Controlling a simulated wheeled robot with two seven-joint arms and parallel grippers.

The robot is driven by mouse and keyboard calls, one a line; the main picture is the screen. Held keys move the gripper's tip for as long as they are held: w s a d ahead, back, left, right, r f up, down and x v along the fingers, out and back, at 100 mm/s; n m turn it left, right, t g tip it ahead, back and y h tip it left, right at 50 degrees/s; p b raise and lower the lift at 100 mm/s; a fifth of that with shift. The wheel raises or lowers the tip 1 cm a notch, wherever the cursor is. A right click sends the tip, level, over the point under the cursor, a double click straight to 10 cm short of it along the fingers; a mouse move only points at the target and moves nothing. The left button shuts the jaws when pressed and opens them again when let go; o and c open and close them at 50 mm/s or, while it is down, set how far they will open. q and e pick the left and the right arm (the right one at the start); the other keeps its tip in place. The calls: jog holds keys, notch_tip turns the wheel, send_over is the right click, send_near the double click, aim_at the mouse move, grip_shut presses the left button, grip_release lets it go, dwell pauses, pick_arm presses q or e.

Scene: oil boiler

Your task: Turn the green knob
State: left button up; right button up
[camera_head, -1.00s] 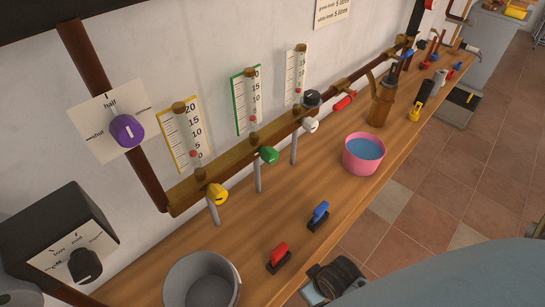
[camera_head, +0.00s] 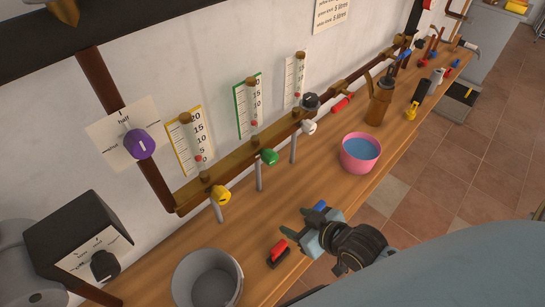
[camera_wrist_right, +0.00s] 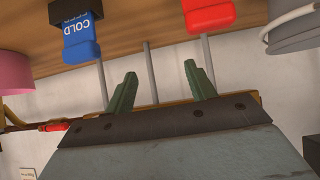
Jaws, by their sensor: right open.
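The green knob (camera_head: 269,157) sits on the wooden rail below the green-edged gauge, between the yellow knob (camera_head: 221,194) and the white knob (camera_head: 309,127). My right gripper (camera_head: 295,222) is open and empty over the front of the bench, near the blue switch. It is lower and to the right of the green knob, apart from it. In the right wrist view its two green fingers (camera_wrist_right: 157,92) stand apart with nothing between them. The green knob cannot be made out in that view. My left gripper does not show.
The red switch (camera_head: 279,252) and the blue switch (camera_head: 319,207), marked COLD in the wrist view, stand near the bench's front edge. A pink bucket of water (camera_head: 347,158) stands to the right, a grey bucket (camera_head: 236,282) at the front left. Bench between knobs and switches is clear.

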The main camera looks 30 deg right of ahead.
notch_tip(320, 180, up, 2)
jog(key=w+d+t+y, duration=0.1)
jog(key=w+d+t, duration=0.1)
jog(key=t, duration=0.1)
jog(key=t+y, duration=0.2)
jog(key=t, duration=0.2)
send_near(274, 160)
jog(key=p+x, duration=0.1)
jog(key=x, duration=0.9)
jog(key=shift+w+a+f, duration=0.1)
jog(key=shift+w+f, duration=0.05)
jog(key=shift+w, duration=0.2)
jog(key=c, duration=1)
jog(key=shift+o, duration=0.2)
jog(key=m+p, duration=0.1)
jog(key=m, duration=0.1)
jog(key=shift+m, duration=0.4)
